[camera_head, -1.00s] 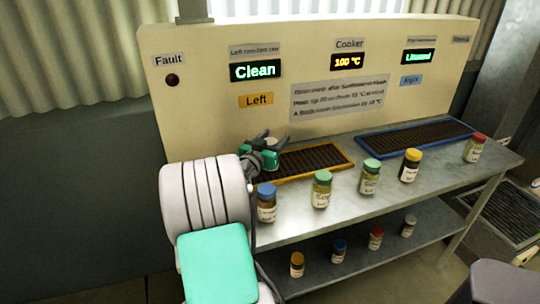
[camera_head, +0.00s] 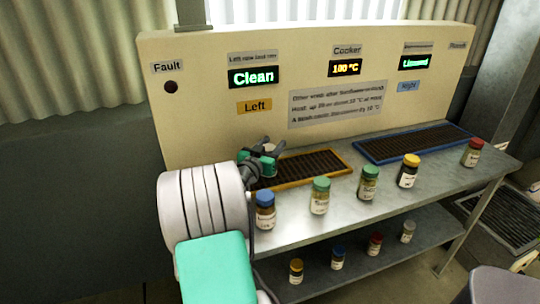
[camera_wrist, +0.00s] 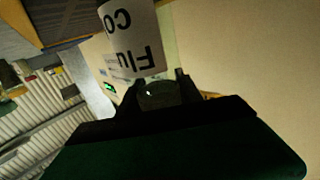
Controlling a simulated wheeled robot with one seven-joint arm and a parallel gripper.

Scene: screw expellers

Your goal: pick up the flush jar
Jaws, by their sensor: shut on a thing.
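The flush jar (camera_wrist: 135,45) shows in the wrist view with a white label whose "Flu" lettering is upside down. My gripper (camera_wrist: 157,90) is shut on it, its dark fingers at either side of a dark rounded part of the jar. In the head view my gripper (camera_head: 268,147) is above the left, orange-framed grate, in front of the cream panel. Only a pale patch shows between its fingers there, so most of the jar is hidden in that view.
On the metal bench (camera_head: 331,218) stand a blue-lidded jar (camera_head: 265,211), two green-lidded jars, a yellow-lidded jar (camera_head: 408,172) and a red-lidded jar (camera_head: 472,153). Several small jars stand on the lower shelf. The orange-framed grate (camera_head: 347,162) and blue-framed grate (camera_head: 378,159) look empty.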

